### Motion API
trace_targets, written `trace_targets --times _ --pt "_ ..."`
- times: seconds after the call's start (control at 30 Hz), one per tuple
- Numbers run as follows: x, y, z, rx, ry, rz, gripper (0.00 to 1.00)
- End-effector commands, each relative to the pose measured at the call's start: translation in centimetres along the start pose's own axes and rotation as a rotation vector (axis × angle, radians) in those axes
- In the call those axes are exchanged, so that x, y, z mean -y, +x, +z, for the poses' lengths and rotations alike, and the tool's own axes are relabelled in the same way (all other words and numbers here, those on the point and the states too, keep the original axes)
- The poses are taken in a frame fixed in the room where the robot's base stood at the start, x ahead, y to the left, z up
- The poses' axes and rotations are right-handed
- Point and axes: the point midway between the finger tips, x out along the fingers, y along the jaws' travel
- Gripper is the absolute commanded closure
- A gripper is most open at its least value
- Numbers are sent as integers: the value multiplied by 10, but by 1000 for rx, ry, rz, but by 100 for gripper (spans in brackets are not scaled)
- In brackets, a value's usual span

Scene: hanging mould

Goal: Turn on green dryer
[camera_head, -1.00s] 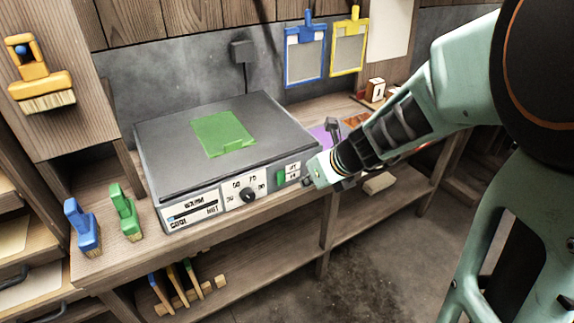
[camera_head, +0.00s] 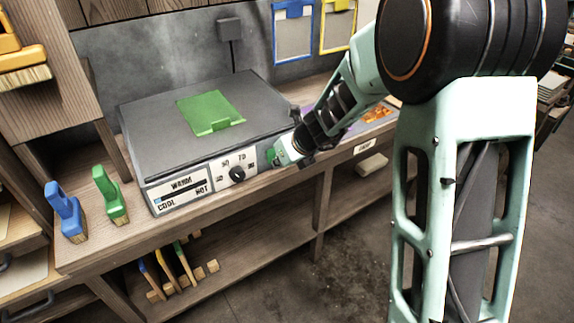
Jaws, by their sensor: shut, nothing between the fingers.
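The dryer is a grey flat box (camera_head: 150,120) on the wooden bench, with a green sheet (camera_head: 210,113) lying on its top. Its front panel has a black dial (camera_head: 237,174) with number marks and a WARM/COOL/HOT strip (camera_head: 180,192). My gripper (camera_head: 277,160) is shut and empty at the right end of the front panel. I cannot tell whether the gripper touches the panel or the switch.
A blue brush (camera_head: 65,212) and a green brush (camera_head: 110,195) stand on the bench left of the dryer. Blue (camera_head: 293,32) and yellow (camera_head: 337,27) frames hang on the back wall. Several handled tools (camera_head: 180,262) sit on the lower shelf. The floor in front is clear.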

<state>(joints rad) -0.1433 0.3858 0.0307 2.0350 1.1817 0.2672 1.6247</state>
Motion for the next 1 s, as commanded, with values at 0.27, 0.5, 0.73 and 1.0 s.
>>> trace_targets --times 0.27,0.5,0.73,1.0 --pt "0 8 8 -1 0 -1 100" --pt "0 8 8 -1 1 -1 100" --pt "1 13 10 0 2 -2 100" --pt "1 10 12 0 1 -2 100"
